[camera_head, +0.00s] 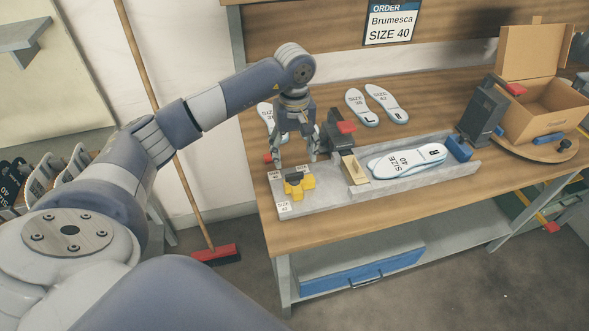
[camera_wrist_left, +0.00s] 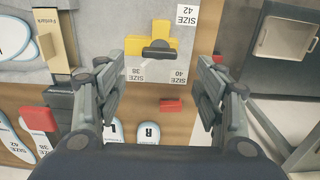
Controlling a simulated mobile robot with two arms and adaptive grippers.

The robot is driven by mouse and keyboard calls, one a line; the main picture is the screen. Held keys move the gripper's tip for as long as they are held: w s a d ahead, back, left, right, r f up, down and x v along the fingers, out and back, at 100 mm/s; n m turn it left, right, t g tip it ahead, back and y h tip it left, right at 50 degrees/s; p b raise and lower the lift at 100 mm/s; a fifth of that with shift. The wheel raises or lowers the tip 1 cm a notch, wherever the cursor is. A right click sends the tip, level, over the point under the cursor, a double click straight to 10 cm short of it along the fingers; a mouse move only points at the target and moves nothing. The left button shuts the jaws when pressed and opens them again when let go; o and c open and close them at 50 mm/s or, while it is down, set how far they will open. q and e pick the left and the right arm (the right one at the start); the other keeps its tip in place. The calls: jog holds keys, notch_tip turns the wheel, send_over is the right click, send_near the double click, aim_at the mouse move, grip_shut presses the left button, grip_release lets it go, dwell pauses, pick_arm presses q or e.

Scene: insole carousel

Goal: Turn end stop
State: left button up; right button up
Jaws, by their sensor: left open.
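The end stop appears to be the yellow cross-shaped piece (camera_head: 307,184) with a black knob (camera_head: 294,178) on the left end of the grey fixture (camera_head: 325,197). Size labels 38, 40 and 42 lie around it. In the left wrist view the yellow piece (camera_wrist_left: 163,28) and its knob (camera_wrist_left: 158,50) show at the top, between the fingers. My left gripper (camera_head: 295,160) is open and empty, pointing down just behind and above the end stop, apart from it. It also shows in the left wrist view (camera_wrist_left: 155,62). My right gripper is not in view.
An insole pair (camera_head: 406,160) lies in the fixture, beside a wooden block (camera_head: 354,169). A dark clamp with a red handle (camera_head: 346,128) stands close right of my gripper. More insoles (camera_head: 387,104) lie behind. A cardboard box (camera_head: 545,105) stands at right.

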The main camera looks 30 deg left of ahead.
aim_at(294, 174)
pick_arm(q)
notch_tip(294, 174, down, 6)
jog(key=shift+p, duration=0.85)
jog(key=shift+f, duration=0.8)
jog(key=c, duration=1.1)
